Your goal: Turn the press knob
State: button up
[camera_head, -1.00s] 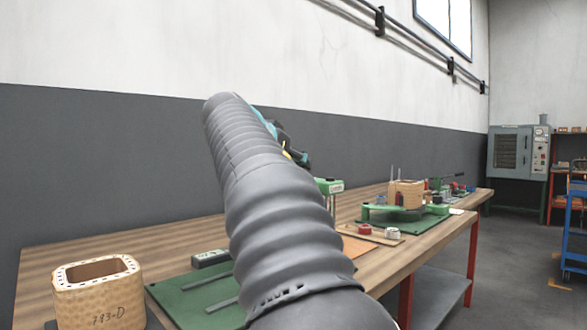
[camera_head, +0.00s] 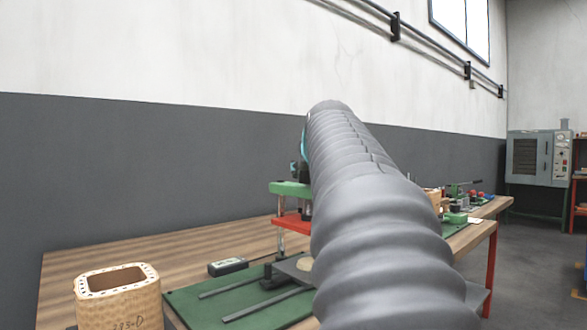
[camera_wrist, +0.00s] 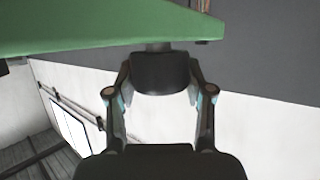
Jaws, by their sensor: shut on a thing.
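The press knob (camera_wrist: 158,70) is a dark, rounded block in the wrist view, on a short stem by a wide green part (camera_wrist: 70,25) of the press. My gripper (camera_wrist: 160,80) has one finger on each side of the knob and is shut on it. In the head view the press shows a green top (camera_head: 289,188) and a red plate (camera_head: 293,222) to the left of my arm. My arm hides the knob and most of my gripper there.
A tan coil form (camera_head: 118,300) stands at the front left of the wooden table (camera_head: 150,250). A dark handheld device (camera_head: 228,267) lies by the green mat (camera_head: 265,318). Other parts stand farther right, partly behind my arm. A grey oven (camera_head: 538,158) stands at the far right.

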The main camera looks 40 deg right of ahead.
jog(key=shift+n+t+y, duration=0.7)
jog(key=shift+n+y, duration=0.6)
jog(key=shift+y, duration=0.1)
jog(key=o, duration=1.2)
jog(key=shift+s, duration=0.1)
jog(key=v, duration=1.1)
jog(key=shift+s+r, duration=0.25)
jog(key=shift+s, duration=0.15)
